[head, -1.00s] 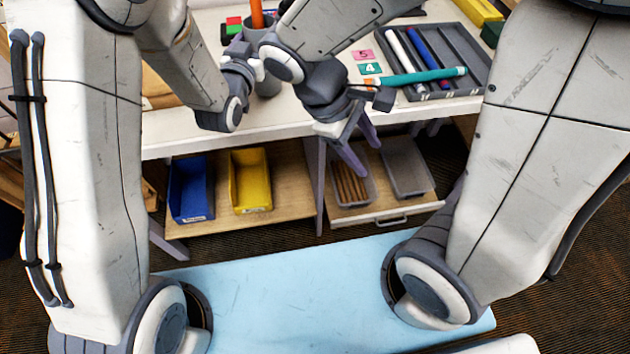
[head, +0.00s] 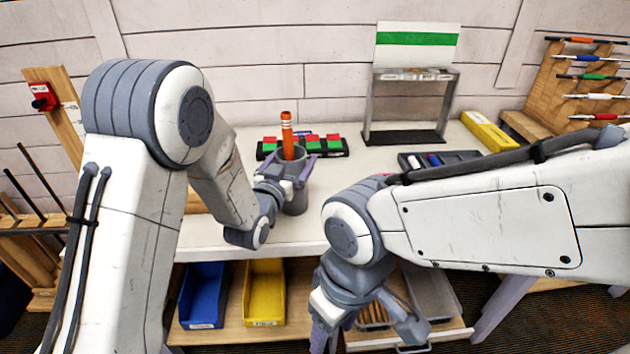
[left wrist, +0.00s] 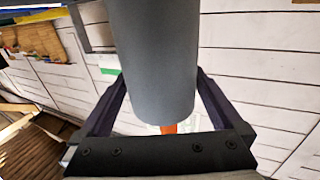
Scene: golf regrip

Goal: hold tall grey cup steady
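The tall grey cup (head: 296,203) stands upright on the white table, with an orange grip (head: 287,136) sticking up out of it. My left gripper (head: 290,168) has its purple fingers on both sides of the cup, below the rim. In the left wrist view the cup (left wrist: 155,60) fills the space between the fingers, which meet its sides; the gripper looks shut on it. The orange tip (left wrist: 168,128) shows past the cup's end. My right gripper (head: 370,310) hangs low in front of the table edge; its fingers are mostly hidden.
Behind the cup lies a black tray (head: 335,152) with red and green blocks. A metal stand (head: 410,105), a dark sorting tray (head: 440,157) and a yellow box (head: 488,131) are to the right. Blue (head: 203,295) and yellow (head: 264,292) bins sit on the shelf below.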

